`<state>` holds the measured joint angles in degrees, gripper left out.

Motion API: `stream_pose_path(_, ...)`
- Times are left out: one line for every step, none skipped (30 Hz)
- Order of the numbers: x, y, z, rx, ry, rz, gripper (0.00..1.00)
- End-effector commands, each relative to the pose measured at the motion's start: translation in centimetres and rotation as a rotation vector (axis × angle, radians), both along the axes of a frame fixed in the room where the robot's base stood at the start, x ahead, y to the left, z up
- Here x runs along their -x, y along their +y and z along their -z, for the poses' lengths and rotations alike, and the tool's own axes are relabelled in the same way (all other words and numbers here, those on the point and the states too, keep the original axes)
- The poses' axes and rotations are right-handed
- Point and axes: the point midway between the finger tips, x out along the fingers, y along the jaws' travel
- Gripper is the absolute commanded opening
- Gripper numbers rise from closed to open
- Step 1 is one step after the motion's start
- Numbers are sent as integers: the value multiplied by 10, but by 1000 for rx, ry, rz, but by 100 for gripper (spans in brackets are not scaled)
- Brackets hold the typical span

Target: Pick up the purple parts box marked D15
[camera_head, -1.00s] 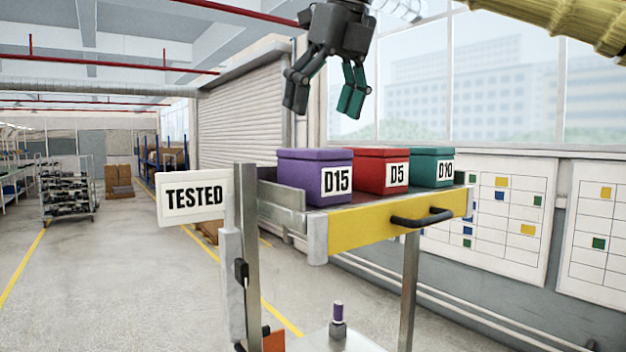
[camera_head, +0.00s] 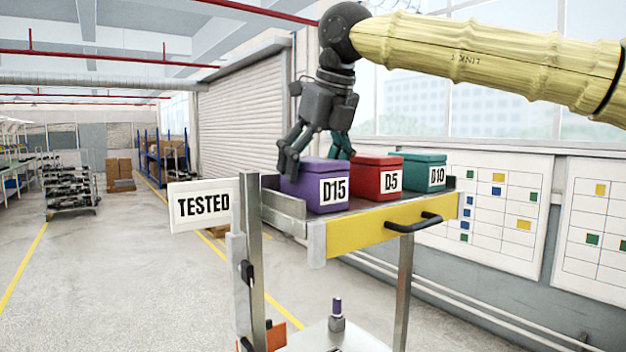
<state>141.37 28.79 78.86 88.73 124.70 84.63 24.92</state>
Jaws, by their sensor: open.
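The purple parts box marked D15 (camera_head: 309,194) stands upright at the left end of the trolley's top shelf (camera_head: 361,229). Its white label faces me. My gripper (camera_head: 316,163) is open and points down at the box. One dark finger is at the box's left side near the lid, and the green-tipped finger is behind the lid's right part. I cannot tell whether either finger touches the box. The box's far side is hidden.
A red box marked D5 (camera_head: 375,186) stands close to the right of the purple box, with a teal box marked D10 (camera_head: 424,179) beyond it.

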Motion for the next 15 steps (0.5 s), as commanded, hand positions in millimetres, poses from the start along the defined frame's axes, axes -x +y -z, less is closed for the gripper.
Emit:
stream_pose_path(1,0,0,0,-1,-1,84)
stream_pose_path(-1,0,1,0,-1,-1,84)
stream_pose_path(-3,0,1,-1,1,0,84)
stream_pose_path(-6,0,2,0,1,0,84)
stream_pose_path(-8,0,3,0,4,-1,84)
stream_pose_path(-10,1,4,0,6,0,84)
stream_pose_path(-12,1,5,1,7,0,84)
stream_pose_path(-13,1,6,0,8,0,84)
stream_pose_path(-14,1,7,1,9,0,84)
stream_pose_path(-15,1,7,1,9,0,84)
stream_pose_path(-16,1,8,1,11,1,84)
stream_pose_path(-16,0,8,1,11,1,84)
stream_pose_path(-16,0,8,1,11,1,84)
stream_pose_path(-16,0,8,1,10,0,84)
stream_pose_path(-15,0,8,0,10,0,84)
